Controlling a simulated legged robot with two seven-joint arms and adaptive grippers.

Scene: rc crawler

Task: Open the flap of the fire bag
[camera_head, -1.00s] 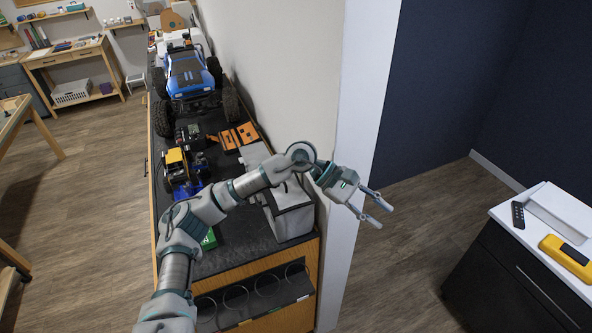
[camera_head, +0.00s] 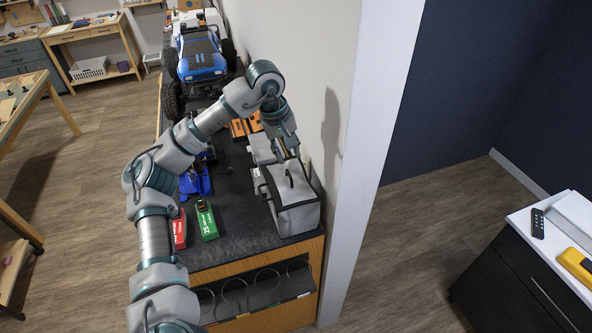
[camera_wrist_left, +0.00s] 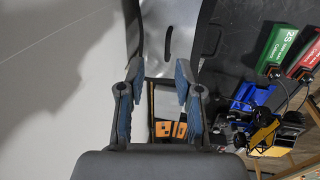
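The grey fire bag (camera_head: 297,212) stands on the dark counter near its front right corner, beside the wall. Its flap looks closed, with a dark handle on top. In the left wrist view, the bag's grey top (camera_wrist_left: 172,18) lies beyond the fingertips, with a dark handle slot. My left gripper (camera_head: 289,153) points down above the bag's far end. In the left wrist view my left gripper (camera_wrist_left: 156,75) has its two fingers apart with nothing between them. I cannot tell whether a fingertip touches the bag. My right gripper is in neither view.
A green battery (camera_head: 207,221) and a red battery (camera_head: 179,230) lie left of the bag. A large blue truck (camera_head: 200,55) stands farther back. A small blue and yellow crawler (camera_wrist_left: 262,128) is near the bag. The wall (camera_head: 320,90) closes off the right side.

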